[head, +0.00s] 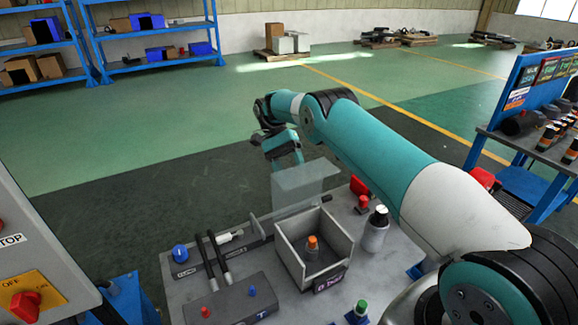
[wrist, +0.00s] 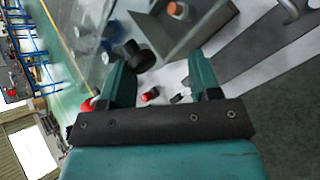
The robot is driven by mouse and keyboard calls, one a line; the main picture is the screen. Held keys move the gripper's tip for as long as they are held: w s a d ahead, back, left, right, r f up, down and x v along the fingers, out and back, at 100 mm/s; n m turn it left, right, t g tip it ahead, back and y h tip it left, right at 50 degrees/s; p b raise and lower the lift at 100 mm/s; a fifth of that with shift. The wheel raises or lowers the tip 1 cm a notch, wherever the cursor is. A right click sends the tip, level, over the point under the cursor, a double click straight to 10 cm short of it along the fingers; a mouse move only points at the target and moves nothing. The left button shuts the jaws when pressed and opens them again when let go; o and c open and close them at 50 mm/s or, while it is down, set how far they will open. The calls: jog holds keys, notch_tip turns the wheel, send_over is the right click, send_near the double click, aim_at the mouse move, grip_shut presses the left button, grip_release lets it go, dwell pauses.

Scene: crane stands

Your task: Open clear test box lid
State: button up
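The test box (head: 340,272) is a grey open-topped box on the workbench, with an orange-capped part (head: 312,244) inside. Its clear lid (head: 298,184) stands raised as a translucent panel at the box's far side, leaving the box's top uncovered. My gripper (head: 287,152) is at the raised lid's upper edge in the head view; I cannot tell whether it touches it. In the wrist view my gripper (wrist: 158,64) has its two teal fingers spread apart with nothing clearly held between them. The box (wrist: 172,42) and the orange cap (wrist: 178,9) lie beyond the fingers.
On the bench (head: 190,290) are a blue knob (head: 180,253), a control box with red and blue buttons (head: 232,303), a green button (head: 361,307) and a black-capped cylinder (head: 376,232). A cabinet (head: 40,250) stands left. Green floor lies open beyond.

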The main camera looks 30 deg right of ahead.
jog(key=shift+d, duration=0.1)
dwell(0.3)
notch_tip(320, 180, up, 20)
jog(key=p, duration=1.4)
jog(key=shift+f, duration=0.15)
jog(key=s+a+r+n+t+b, duration=0.3)
jog(key=s+a+n+t+b, duration=0.2)
jog(key=s+a+n+b, duration=0.4)
jog(key=s+a+f+n+t+y+b, duration=0.1)
jog(key=s+a+f+n+b, duration=0.1)
jog(key=s, duration=0.6)
jog(key=s+a+f+n+t+y+b, duration=0.1)
jog(key=s+a+f+n+t+b, duration=0.1)
jog(key=s, duration=0.7)
jog(key=s+a+f+n+t+y+b, duration=0.1)
jog(key=s+a+f+n+y+b, duration=0.1)
jog(key=s+a+b, duration=0.3)
jog(key=s+f+n+b, duration=0.1)
jog(key=s, duration=0.2)
jog(key=shift+s+f, duration=0.2)
